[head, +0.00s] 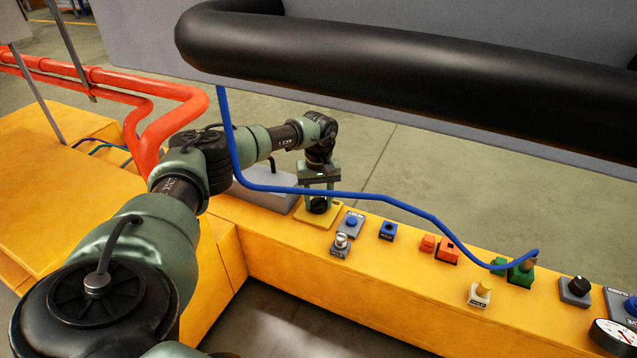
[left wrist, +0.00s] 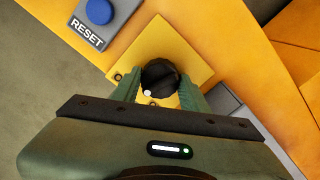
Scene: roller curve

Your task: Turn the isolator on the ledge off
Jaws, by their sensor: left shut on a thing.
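The isolator is a black rotary knob (left wrist: 160,78) on a yellow square plate (left wrist: 196,55), set on the orange ledge (head: 395,290). The knob carries a small white mark, at its lower left in the left wrist view. In the head view the knob (head: 318,205) shows under my left gripper (head: 319,200), which points down at it. The gripper's green fingers stand on either side of the knob and are shut on it. My right gripper is in neither view.
A blue RESET button (head: 352,222) sits close beside the isolator's plate. A silver knob (head: 341,241), blue (head: 388,231) and orange (head: 446,252) parts and a gauge (head: 613,337) line the ledge. A blue cable (head: 380,196) hangs across it. A thick black tube (head: 430,75) crosses above.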

